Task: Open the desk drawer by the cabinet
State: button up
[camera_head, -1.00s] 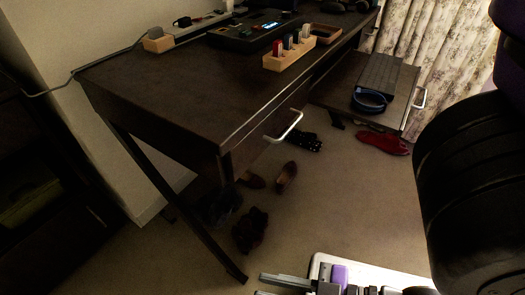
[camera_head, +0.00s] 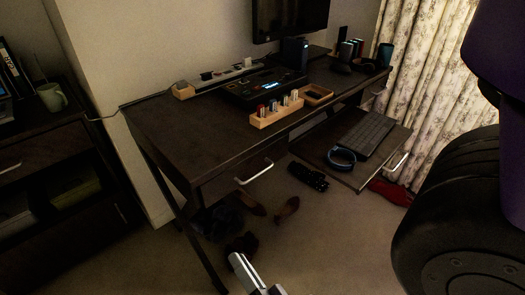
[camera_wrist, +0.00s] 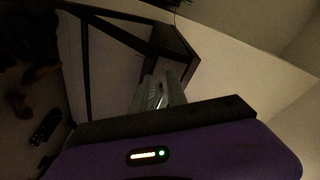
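The dark desk (camera_head: 190,125) has a drawer (camera_head: 225,182) under its left part, on the side of the cabinet (camera_head: 60,145). The drawer front looks closed, and its pale bar handle (camera_head: 255,173) sticks out toward the room. My gripper (camera_head: 236,257) is low in front of the desk, below the handle and apart from it. Its pale fingers point up and left. The fingers also show in the wrist view (camera_wrist: 158,92), near dark desk legs, but the gap between them is unclear. The handle cannot be made out there.
A keyboard tray (camera_head: 345,177) is pulled out at the desk's right, with a keyboard and blue headband on it. Shoes (camera_head: 287,208) and dark clothing lie on the floor under the desk. A wooden block (camera_head: 276,110) stands near the desktop's front edge. Carpet in front is clear.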

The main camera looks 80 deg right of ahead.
jog(key=w+d+r+m+g+h+p, duration=0.1)
jog(key=d+r+m+g+h+p, duration=0.35)
jog(key=d+m, duration=0.4)
jog(key=m+g+h+p, duration=0.2)
jog(key=m+g+p, duration=0.1)
jog(key=m+g, duration=0.35)
send_near(261, 172)
jog(key=s+x, duration=0.1)
jog(key=x, duration=0.2)
jog(key=shift+t, duration=0.3)
jog(key=shift+w+f+x, duration=0.1)
jog(key=shift+x, duration=1.1)
jog(key=shift+w+f+x, duration=0.1)
jog(key=shift+w+x, duration=0.05)
jog(key=shift+x, duration=1.05)
jog(key=shift+w+f+x, duration=0.1)
jog(key=shift+x, duration=1.15)
jog(key=shift+a, duration=0.1)
grip_shut()
